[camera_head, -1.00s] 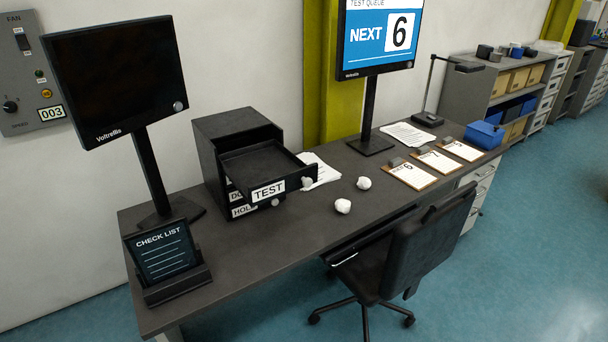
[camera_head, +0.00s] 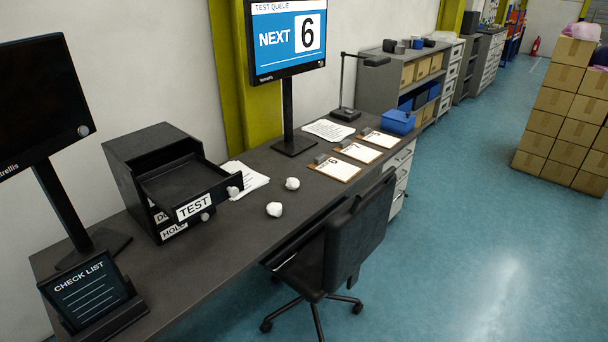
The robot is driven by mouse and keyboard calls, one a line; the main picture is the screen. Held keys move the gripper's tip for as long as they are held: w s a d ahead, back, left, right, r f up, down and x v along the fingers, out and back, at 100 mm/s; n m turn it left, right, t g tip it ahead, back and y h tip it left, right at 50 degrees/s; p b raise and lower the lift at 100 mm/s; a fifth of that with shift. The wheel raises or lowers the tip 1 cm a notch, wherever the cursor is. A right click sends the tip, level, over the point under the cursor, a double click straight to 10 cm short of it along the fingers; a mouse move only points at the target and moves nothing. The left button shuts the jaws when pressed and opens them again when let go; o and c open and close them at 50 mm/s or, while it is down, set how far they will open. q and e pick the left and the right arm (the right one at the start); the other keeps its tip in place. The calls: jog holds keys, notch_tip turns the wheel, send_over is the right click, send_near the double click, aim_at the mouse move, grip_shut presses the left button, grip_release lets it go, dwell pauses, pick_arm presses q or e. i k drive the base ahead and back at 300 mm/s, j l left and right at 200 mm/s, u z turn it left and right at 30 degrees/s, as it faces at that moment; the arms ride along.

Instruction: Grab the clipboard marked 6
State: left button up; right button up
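Three clipboards with white sheets lie in a row on the right part of the dark desk (camera_head: 215,262). The nearest clipboard (camera_head: 337,170) bears a mark that looks like a 6. The middle clipboard (camera_head: 359,153) and the far clipboard (camera_head: 380,139) have marks too small to read. Each has a grey clip at its back left end. The screen (camera_head: 288,38) above the desk reads "NEXT 6". Neither of my grippers is in view.
An office chair (camera_head: 345,235) stands at the desk's front, close to the clipboards. Stacked cartons (camera_head: 565,115) stand right. The floor between is clear.

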aim_at(336, 168)
jog(key=i+l, duration=0.15)
jog(key=l, duration=0.25)
jog(key=i+l+u, duration=0.15)
jog(key=l, duration=0.2)
jog(key=i+l, duration=0.1)
jog(key=l, duration=0.3)
jog(key=i+l+u, duration=0.15)
jog(key=l, duration=0.25)
